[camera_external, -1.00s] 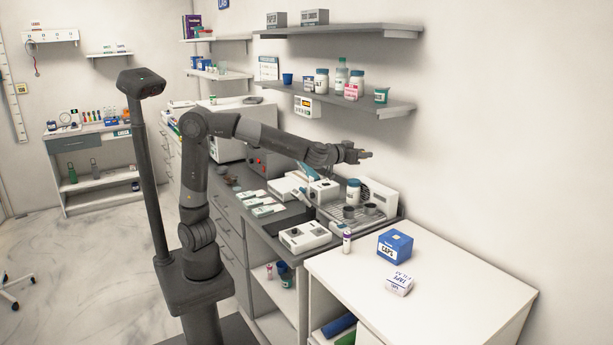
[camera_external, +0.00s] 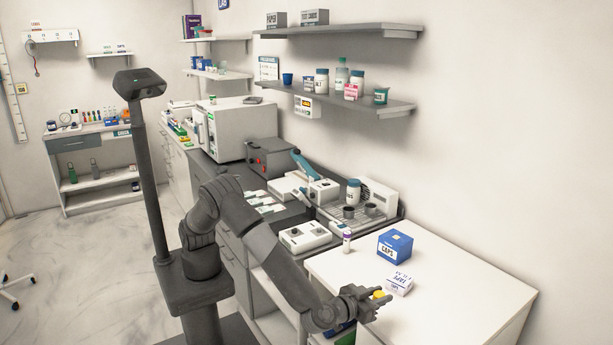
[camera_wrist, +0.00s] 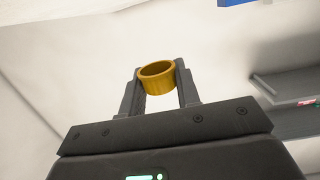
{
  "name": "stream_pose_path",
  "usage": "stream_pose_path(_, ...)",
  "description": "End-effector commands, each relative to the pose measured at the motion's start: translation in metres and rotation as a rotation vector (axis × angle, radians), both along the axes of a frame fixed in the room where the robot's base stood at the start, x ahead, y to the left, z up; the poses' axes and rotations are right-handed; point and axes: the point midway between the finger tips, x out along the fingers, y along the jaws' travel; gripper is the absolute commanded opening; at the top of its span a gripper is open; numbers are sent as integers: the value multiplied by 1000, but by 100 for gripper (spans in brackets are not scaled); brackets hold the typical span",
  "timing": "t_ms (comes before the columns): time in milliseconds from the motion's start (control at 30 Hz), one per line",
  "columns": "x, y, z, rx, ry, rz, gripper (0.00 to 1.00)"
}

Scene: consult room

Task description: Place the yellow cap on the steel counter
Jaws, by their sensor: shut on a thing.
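The yellow cap (camera_external: 378,295) is held between the fingers of my gripper (camera_external: 372,300). In the wrist view the cap (camera_wrist: 157,84) is a round, ribbed cup shape between both fingers of my gripper (camera_wrist: 160,92), its hollow open side showing. In the external view my gripper is at the white cabinet's front side, in front of the small white box; its height above the top is hard to judge. A dark grey counter (camera_external: 222,172) along the wall, perhaps the steel counter, lies behind my arm, to the left of the gripper.
Wall shelves (camera_external: 340,95) hang above.

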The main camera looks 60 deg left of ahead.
Motion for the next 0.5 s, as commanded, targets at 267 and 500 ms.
stream_pose_path(267,-65,-23,-70,0,0,14,8)
stream_pose_path(500,-79,-25,-84,-1,0,19,8)
